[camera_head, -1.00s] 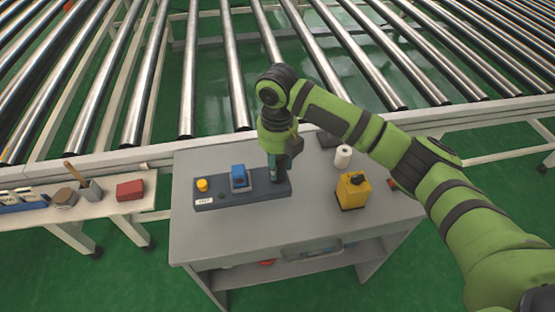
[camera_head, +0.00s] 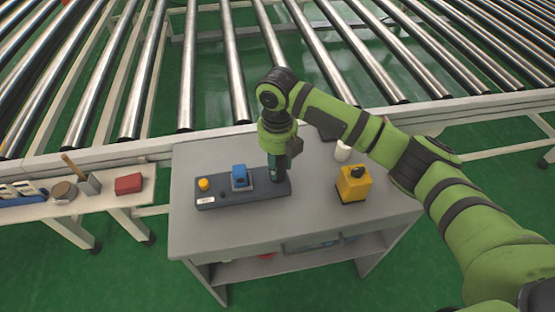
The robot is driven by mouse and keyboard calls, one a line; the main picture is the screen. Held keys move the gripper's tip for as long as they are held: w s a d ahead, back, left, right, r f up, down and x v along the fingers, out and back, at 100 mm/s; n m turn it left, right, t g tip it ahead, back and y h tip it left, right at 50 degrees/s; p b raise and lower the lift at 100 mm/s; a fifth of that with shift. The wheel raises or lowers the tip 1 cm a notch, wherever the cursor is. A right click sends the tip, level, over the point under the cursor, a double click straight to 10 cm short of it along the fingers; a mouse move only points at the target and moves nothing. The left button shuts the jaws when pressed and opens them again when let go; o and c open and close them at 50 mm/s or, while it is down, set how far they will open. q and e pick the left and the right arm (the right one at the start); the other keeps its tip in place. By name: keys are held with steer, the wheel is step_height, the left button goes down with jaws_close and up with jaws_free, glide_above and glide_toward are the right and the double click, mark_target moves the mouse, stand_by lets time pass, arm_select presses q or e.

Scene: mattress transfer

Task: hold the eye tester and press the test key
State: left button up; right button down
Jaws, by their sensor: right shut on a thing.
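A dark panel (camera_head: 228,199) lies on the grey table (camera_head: 300,228). It bears a yellow button (camera_head: 203,184) at its left end, a white label (camera_head: 206,201) and a blue block-like device (camera_head: 240,175) near its middle. I cannot tell for sure which part is the eye tester or the test key. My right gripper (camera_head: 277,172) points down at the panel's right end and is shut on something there. The arm and gripper hide most of what it grips. My left gripper is not in view.
A side bench (camera_head: 98,201) at left holds a red box (camera_head: 128,184). A roller conveyor (camera_head: 237,75) runs behind. The table's front is clear.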

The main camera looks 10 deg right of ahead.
steer(key=shift+f+b, duration=0.4)
steer(key=shift+f, duration=0.65)
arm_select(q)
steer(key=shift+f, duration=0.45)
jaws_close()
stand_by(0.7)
